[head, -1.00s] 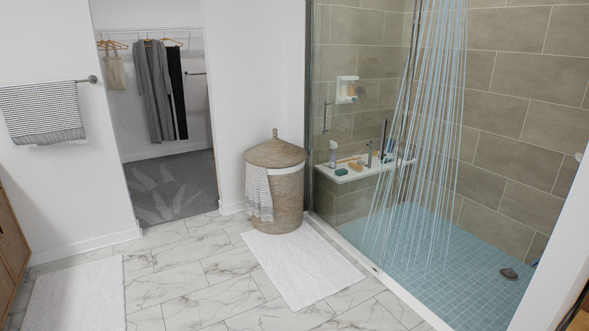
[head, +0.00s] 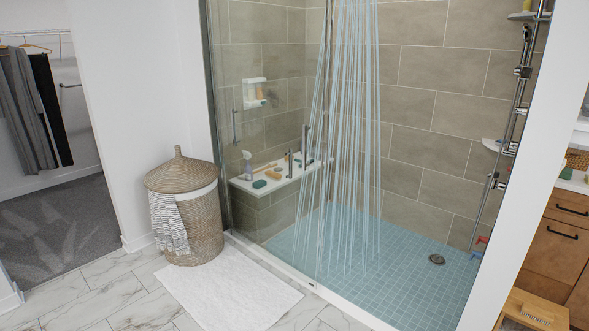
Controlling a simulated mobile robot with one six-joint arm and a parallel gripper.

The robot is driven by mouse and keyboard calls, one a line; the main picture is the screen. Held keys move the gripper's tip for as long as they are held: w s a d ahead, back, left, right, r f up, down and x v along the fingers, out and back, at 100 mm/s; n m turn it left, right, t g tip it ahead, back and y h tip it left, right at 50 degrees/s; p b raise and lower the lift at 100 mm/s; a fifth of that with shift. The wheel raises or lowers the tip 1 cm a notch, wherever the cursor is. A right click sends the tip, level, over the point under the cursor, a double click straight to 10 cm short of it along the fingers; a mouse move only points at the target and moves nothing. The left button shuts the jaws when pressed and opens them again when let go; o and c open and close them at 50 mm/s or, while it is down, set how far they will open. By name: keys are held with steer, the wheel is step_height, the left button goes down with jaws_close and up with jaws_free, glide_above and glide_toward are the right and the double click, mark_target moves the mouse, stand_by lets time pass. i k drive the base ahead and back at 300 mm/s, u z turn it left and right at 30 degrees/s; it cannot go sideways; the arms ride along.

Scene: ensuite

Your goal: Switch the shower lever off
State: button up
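Blue-white water streams (head: 345,130) fall from above the top edge into the shower. A metal shower column (head: 518,95) runs up the right side of the shower, partly cut off by the white wall edge. Several metal fittings (head: 510,148) sit on it, and a thin bar (head: 485,208) slants down below them. Which fitting is the shower lever I cannot tell at this size. Small red and blue parts (head: 480,241) show low down beside the wall edge. My gripper is not in view.
A glass panel with a handle (head: 236,127) stands at the shower's left. A tiled bench (head: 270,180) holds bottles and soaps. A wicker hamper (head: 185,215), a white mat (head: 230,290) and a wooden stool (head: 535,310) stand outside.

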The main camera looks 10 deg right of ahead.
mark_target(522, 112)
steer(key=z, duration=0.55)
steer(key=i, duration=0.6)
steer(key=z, duration=0.85)
steer(key=i, duration=1.2)
steer(key=z, duration=0.6)
steer(key=k, duration=0.2)
steer(key=u, duration=2.75)
